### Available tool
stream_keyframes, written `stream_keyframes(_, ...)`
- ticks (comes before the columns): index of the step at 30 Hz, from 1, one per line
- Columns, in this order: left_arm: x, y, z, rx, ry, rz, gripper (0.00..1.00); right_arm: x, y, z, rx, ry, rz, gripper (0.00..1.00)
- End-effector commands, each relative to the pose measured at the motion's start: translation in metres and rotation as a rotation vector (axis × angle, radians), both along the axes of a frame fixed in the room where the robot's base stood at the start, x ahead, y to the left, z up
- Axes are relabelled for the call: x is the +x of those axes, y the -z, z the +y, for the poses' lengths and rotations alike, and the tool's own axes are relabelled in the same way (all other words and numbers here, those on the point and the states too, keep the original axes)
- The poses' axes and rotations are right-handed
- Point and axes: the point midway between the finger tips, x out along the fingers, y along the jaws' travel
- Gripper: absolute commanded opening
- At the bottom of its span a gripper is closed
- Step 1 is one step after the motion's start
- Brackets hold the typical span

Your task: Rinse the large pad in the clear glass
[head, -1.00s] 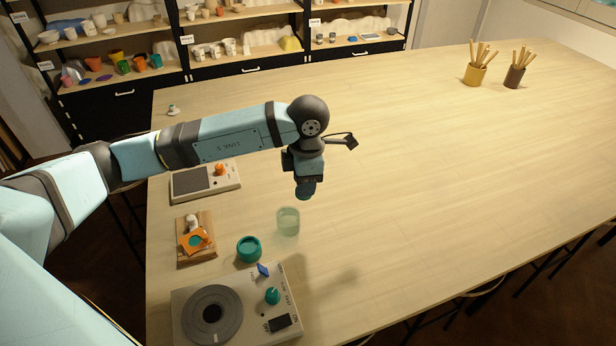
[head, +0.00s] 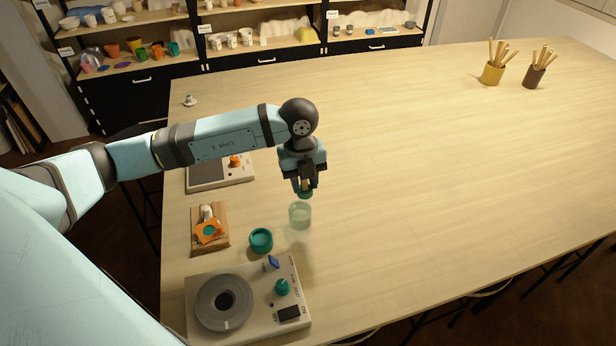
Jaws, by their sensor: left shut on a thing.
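The clear glass (head: 300,217) stands upright on the table, pale greenish and see-through. My left gripper (head: 305,184) points down just above it and is shut on the large pad (head: 305,194). The pad shows a tan handle between the fingers and a teal end below. This teal end is at the glass's far rim in the picture; I cannot tell whether it is inside the glass or above it. My right gripper is not in view.
A teal jar (head: 261,241) stands left of the glass. A wooden board (head: 221,243) holds an orange piece, and a turntable device (head: 246,328) lies in front. A grey-topped scale (head: 206,175) is behind. The table's right side is clear, with two brush pots (head: 492,74) far back.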

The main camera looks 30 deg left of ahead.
Motion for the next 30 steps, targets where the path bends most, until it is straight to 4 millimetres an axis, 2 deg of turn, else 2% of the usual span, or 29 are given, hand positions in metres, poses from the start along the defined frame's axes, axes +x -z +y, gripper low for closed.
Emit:
stream_keyframes(9, -0.005, 0.004, 0.010, -0.012, -0.507, 0.004, 0.08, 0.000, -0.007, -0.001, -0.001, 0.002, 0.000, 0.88)
stream_keyframes(15, -0.006, 0.006, 0.013, -0.018, -0.716, 0.002, 0.08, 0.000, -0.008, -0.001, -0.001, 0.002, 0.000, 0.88)
stream_keyframes(23, -0.007, 0.012, 0.014, -0.020, -0.798, 0.001, 0.08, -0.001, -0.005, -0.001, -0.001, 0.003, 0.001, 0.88)
stream_keyframes(30, -0.007, 0.033, 0.014, -0.019, -0.796, 0.001, 0.08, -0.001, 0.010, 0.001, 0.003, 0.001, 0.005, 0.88)
